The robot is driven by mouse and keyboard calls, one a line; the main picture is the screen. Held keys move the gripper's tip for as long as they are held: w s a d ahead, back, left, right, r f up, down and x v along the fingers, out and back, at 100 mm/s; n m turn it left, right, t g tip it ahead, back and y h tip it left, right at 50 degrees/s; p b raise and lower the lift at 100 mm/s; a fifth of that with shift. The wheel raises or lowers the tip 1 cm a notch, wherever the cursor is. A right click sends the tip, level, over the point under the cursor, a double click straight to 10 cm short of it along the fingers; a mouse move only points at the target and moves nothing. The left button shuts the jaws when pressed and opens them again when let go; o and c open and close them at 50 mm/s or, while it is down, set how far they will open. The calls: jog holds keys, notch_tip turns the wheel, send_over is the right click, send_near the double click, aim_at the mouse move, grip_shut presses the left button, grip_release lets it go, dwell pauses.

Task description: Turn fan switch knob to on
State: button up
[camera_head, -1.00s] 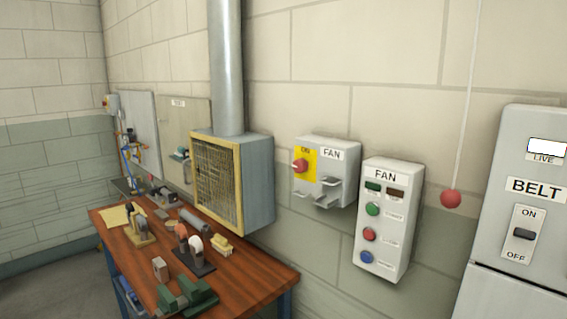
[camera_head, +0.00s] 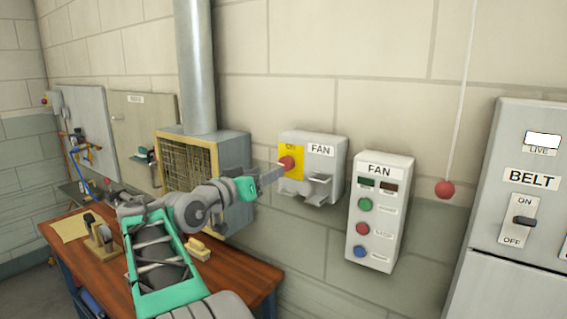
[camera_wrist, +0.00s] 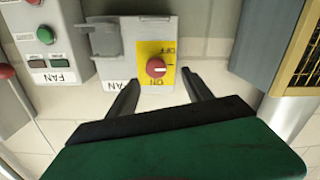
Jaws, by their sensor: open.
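The red fan switch knob (camera_head: 287,163) sits on a yellow plate on the grey fan switch box (camera_head: 326,150), mounted on the wall. In the wrist view, which is upside down, the knob (camera_wrist: 156,68) shows a short pale mark, with ON and OFF printed on the yellow plate (camera_wrist: 158,85). I cannot tell surely which setting it is at. My gripper (camera_head: 274,174) reaches the box from the left. In the wrist view my gripper (camera_wrist: 162,80) is open and empty, its two dark fingers spread either side of the knob's line, with no visible contact.
The fan button box (camera_head: 380,210) hangs right of the switch, then a red ball (camera_head: 444,189) on a cord and the belt cabinet (camera_head: 525,190). The caged fan housing (camera_head: 226,150) stands close on the left. A cluttered wooden bench (camera_head: 240,275) lies below.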

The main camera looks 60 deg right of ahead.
aim_at(283, 164)
jog(key=d+p, duration=0.1)
jog(key=d, duration=0.1)
jog(key=s+d+p, duration=0.1)
jog(key=d, duration=0.3)
jog(key=shift+s+d+r+p, duration=0.4)
jog(key=shift+d+f, duration=0.1)
jog(key=shift+d, duration=0.4)
jog(key=shift+c, duration=0.6)
grip_shut()
